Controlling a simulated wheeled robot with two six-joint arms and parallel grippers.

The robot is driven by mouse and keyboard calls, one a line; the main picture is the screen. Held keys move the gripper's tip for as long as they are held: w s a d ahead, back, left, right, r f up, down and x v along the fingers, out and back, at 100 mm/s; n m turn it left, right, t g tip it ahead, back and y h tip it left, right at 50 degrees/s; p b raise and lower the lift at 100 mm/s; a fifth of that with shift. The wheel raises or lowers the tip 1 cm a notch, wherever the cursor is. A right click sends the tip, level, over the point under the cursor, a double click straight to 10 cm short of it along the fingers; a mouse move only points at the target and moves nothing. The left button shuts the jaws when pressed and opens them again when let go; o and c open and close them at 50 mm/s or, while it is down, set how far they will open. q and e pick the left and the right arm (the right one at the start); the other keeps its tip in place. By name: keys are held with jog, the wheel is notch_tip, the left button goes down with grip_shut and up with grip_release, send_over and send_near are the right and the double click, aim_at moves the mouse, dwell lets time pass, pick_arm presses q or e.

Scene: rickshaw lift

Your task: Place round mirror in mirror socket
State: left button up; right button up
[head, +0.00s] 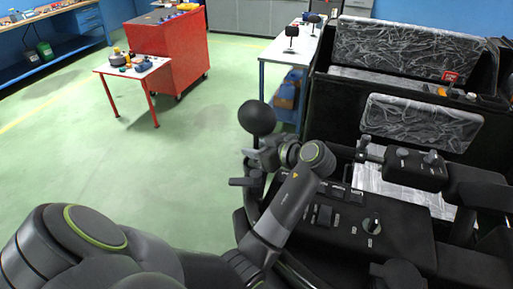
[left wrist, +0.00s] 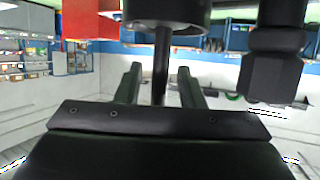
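The round mirror (head: 257,117) is a black disc, upright on a thin stem above my left gripper (head: 258,157) in the head view. In the left wrist view, the underside of the mirror (left wrist: 166,14) is at the top and its stem runs down between the two fingers of my left gripper (left wrist: 159,72). A gap shows on each side of the stem, so the fingers look open around it. The mirror socket cannot be made out; my gripper and wrist cover the stem's lower end. My right gripper is not in view.
The black control panel (head: 365,232) lies right of my left arm. Behind it are wrapped seats (head: 420,122). A white table (head: 291,50) with two small mirrors, a red cabinet (head: 165,45) and a small table (head: 133,68) stand behind. Green floor at left is clear.

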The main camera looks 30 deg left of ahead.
pick_arm(q)
jog(key=shift+d+r, duration=0.35)
jog(key=b+v, duration=0.3)
jog(key=v, duration=0.4)
jog(key=shift+s+a, duration=0.15)
